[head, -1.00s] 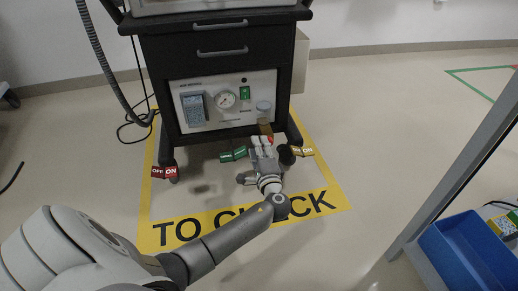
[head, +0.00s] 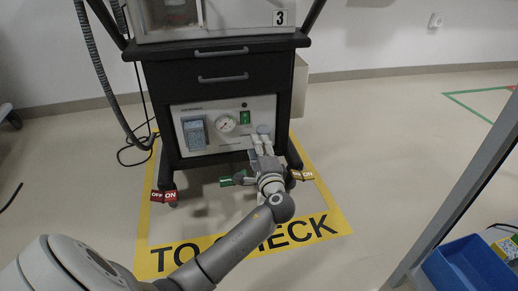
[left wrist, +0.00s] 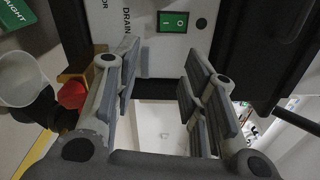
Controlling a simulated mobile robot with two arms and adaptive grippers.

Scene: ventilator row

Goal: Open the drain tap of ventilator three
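Ventilator three, marked with a "3" label (head: 279,18), stands ahead on a black cart with a pale front panel (head: 205,145). My left gripper (head: 262,143) is at the panel's lower right, just below a round grey-blue part (head: 263,130). In the left wrist view its fingers (left wrist: 158,85) are apart, with nothing between them. A red knob (left wrist: 72,95) on a brass-coloured fitting (left wrist: 80,78) sits outside the left finger, close beside it or touching. The panel reads "DRAIN" (left wrist: 126,20) above. In the head view the gripper hides the red knob. My right gripper is not in view.
Red OFF/ON (head: 163,196), green (head: 228,182) and tan (head: 303,174) tags show low around the cart. A white cup-like part (left wrist: 22,80) is left in the wrist view. A blue bin (head: 465,265) is at right.

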